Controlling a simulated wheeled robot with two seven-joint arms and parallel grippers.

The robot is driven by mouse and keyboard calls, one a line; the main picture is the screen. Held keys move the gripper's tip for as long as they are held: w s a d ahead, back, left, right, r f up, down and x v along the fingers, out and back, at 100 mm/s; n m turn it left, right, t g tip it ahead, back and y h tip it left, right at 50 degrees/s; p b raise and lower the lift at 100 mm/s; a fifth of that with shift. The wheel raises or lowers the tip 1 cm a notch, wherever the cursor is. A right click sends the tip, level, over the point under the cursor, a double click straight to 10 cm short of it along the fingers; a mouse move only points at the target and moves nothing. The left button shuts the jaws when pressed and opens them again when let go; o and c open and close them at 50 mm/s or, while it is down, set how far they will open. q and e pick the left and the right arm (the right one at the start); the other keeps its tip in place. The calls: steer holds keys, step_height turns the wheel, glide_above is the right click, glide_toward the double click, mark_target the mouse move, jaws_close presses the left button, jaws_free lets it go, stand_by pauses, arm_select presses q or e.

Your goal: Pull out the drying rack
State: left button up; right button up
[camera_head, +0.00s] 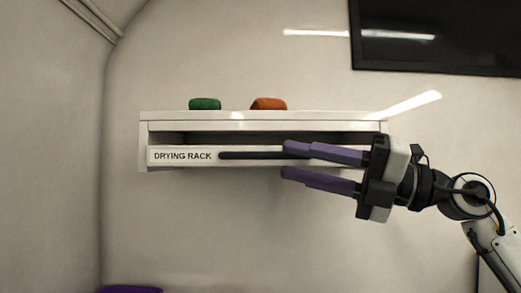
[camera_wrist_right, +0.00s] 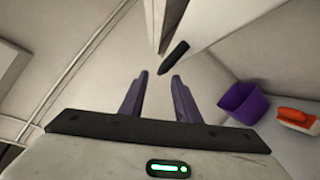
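The drying rack (camera_head: 182,156) is a white drawer front with a printed label and a long dark handle (camera_head: 250,156). It sits in a white wall cabinet (camera_head: 160,116) and looks pushed in. My right gripper (camera_head: 284,160) comes from the right with its purple fingers apart. In the head view its upper finger overlaps the handle's right part and its lower finger is below the drawer front. In the right wrist view the handle's dark end (camera_wrist_right: 173,60) is beyond the fingertips (camera_wrist_right: 159,76), with nothing between the fingers. My left gripper is not in view.
A green item (camera_head: 204,104) and an orange item (camera_head: 268,104) lie on the cabinet top. A dark screen (camera_head: 440,38) hangs at the upper right. The right wrist view shows a purple bin (camera_wrist_right: 240,103) and an orange-and-white brush (camera_wrist_right: 296,118). The wall below the cabinet is clear.

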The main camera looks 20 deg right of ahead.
mark_target(274, 158)
steer(key=p+x, duration=0.1)
steer(key=x, duration=0.5)
steer(key=shift+w+a, duration=0.3)
jaws_close()
